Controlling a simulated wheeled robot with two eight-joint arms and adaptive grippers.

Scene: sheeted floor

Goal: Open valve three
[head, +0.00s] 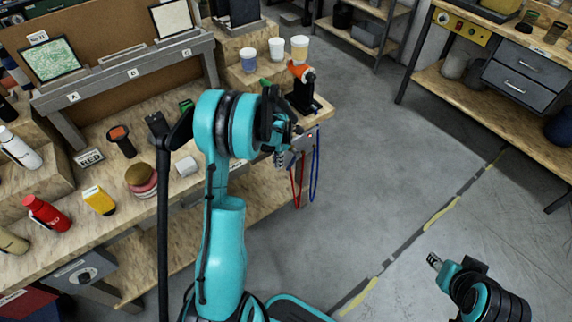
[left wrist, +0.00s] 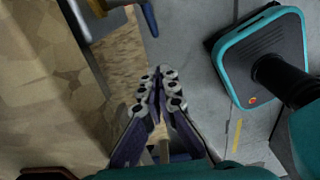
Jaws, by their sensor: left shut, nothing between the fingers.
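No valve that I can make out as valve three shows in either view. My left gripper (head: 280,157) is by the right end of the workbench, partly hidden behind my own teal wrist. In the left wrist view its fingers (left wrist: 160,75) are together and empty, pointing down beside the bench edge. A grey box with a red light (head: 310,136) is fixed at the bench end, close to the left gripper; whether they touch is unclear. Red cable (head: 297,185) and blue cable (head: 316,170) hang below it. My right gripper (head: 434,261) is at lower right, over bare floor; its finger opening is unclear.
The workbench (head: 60,238) holds a red bottle (head: 46,215), a yellow container (head: 98,200), a burger-like stack (head: 141,180), several cups (head: 277,48) and an orange-black tool (head: 303,88). A second bench with drawers (head: 517,82) stands at upper right. Grey floor (head: 380,170) between is clear.

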